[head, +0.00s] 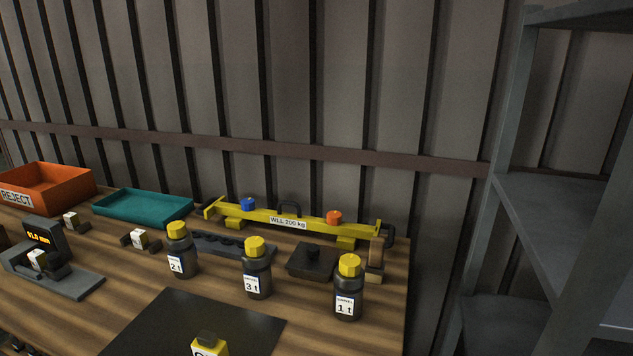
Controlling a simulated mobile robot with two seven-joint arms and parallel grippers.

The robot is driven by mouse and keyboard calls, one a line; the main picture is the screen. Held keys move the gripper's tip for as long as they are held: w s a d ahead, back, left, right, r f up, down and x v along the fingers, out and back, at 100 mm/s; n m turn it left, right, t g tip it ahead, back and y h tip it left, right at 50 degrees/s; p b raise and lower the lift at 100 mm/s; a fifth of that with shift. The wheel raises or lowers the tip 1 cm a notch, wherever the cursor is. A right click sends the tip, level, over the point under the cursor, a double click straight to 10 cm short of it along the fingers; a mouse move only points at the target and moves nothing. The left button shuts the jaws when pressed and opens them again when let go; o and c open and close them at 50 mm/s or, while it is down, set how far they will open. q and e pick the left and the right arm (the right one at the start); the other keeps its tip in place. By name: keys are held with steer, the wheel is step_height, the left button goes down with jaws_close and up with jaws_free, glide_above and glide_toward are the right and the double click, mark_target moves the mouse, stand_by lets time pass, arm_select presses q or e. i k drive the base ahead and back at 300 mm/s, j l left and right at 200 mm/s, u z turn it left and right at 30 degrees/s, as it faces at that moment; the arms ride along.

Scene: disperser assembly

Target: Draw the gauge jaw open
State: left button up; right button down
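The gauge (75,286) stands at the left of the wooden table, with a flat grey base and an upright dark display (42,236) showing small orange digits in mm, too small to read surely. A small white-labelled part (37,259) with dark ends sits on the gauge base below the display. A dark block (57,271) beside this part looks like the gauge jaw. I cannot tell whether it touches the part or how wide the jaw stands. Neither of my grippers shows in the head view.
Behind lie an orange REJECT bin (62,192), a teal tray (140,208) and a yellow spreader beam (290,219). Labelled black bottles (257,275) with yellow caps stand mid-table. A dark mat (170,325) lies in front, with a yellow labelled item (209,347). Grey shelving (560,205) stands right.

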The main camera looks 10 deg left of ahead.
mark_target(58, 268)
steer(key=k+j+u, duration=0.1)
steer(key=u, duration=0.15)
steer(key=j+u, duration=0.3)
steer(key=i+j+u, duration=0.1)
steer(key=j+u, duration=0.25)
steer(key=i+j+u, duration=0.1)
steer(key=j+u, duration=0.25)
